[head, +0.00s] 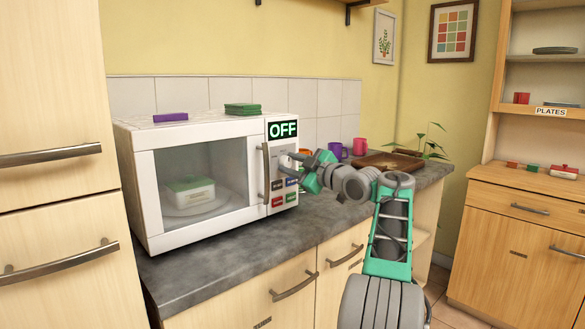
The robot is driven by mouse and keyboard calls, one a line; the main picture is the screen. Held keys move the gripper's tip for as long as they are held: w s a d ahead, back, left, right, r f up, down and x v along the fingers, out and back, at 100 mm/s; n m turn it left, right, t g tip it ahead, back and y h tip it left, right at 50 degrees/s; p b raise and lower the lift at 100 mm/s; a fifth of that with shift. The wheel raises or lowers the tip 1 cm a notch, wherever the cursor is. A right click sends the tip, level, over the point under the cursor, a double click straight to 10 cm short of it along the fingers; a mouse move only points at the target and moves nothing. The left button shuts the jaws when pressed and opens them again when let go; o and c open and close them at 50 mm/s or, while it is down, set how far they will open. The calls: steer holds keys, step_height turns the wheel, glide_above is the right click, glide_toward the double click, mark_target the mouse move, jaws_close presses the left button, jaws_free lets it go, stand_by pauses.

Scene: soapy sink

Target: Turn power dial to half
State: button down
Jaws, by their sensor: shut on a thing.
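A white microwave (205,128) stands on the counter with its door closed. Its display (283,130) reads OFF in green letters. My gripper (291,159) reaches in from the right and is shut at the pale power dial (283,160) on the control panel. The fingers hide part of the dial, and its pointer setting cannot be made out. Several coloured buttons (284,192) sit below the dial. Through the door window, a white container with a green lid (190,195) shows on the turntable.
The microwave door handle (265,175) is just left of the panel. A purple item (170,117) and a green stack (243,109) lie on top. Mugs (359,146), a wooden tray (380,165) and a plant (432,142) stand behind my arm. The counter (215,268) in front is clear.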

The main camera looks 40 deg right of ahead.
stand_by(0.4)
steer(key=c, duration=1)
jaws_free()
steer(key=s, duration=0.7)
steer(key=shift+s, duration=0.4)
steer(key=shift+d, duration=0.1)
